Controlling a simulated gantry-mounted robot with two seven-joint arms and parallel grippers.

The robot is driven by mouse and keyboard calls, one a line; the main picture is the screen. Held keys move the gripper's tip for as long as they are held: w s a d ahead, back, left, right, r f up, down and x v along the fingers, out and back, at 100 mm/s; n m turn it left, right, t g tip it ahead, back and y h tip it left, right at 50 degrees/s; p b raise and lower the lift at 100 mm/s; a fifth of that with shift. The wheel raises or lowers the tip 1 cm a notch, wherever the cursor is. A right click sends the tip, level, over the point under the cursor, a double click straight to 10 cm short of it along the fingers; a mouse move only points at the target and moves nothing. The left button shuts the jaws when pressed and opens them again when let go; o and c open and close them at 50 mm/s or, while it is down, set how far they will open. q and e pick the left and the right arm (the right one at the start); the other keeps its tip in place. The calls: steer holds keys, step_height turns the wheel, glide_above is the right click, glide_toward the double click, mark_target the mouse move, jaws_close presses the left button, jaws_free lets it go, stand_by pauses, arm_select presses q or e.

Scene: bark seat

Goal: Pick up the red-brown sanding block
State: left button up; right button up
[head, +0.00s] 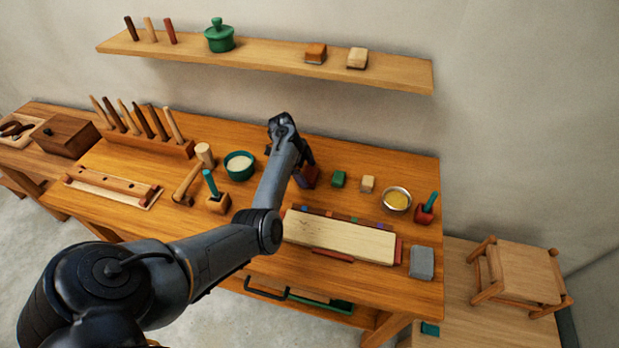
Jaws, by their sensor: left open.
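A dark red-brown block (310,179), which looks like the sanding block, sits on the workbench behind my left forearm and is partly hidden by it. My left gripper (304,163) points down right at this block; its fingers are small and dark, and it is open. I cannot tell whether the fingers touch the block or are around it. My right gripper is not in view.
A green bowl (239,166) is left. Farther right are a bowl of yellow material (396,199) and a grey block (422,263). A long pale board (340,235) lies in front.

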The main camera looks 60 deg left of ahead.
mark_target(313, 174)
arm_select(q)
steer(key=shift+x, duration=0.85)
steer(key=c, duration=0.8)
steer(key=shift+r, duration=0.15)
steer(key=shift+r, duration=0.35)
step_height(313, 174, up, 4)
steer(key=shift+f+p, duration=0.15)
steer(key=shift+p, duration=0.2)
steer(key=w+d+r, duration=0.5)
steer(key=d+r, duration=0.1)
steer(key=d, duration=0.4)
steer(key=shift+d+r+p, duration=0.25)
steer(key=shift+p, duration=0.1)
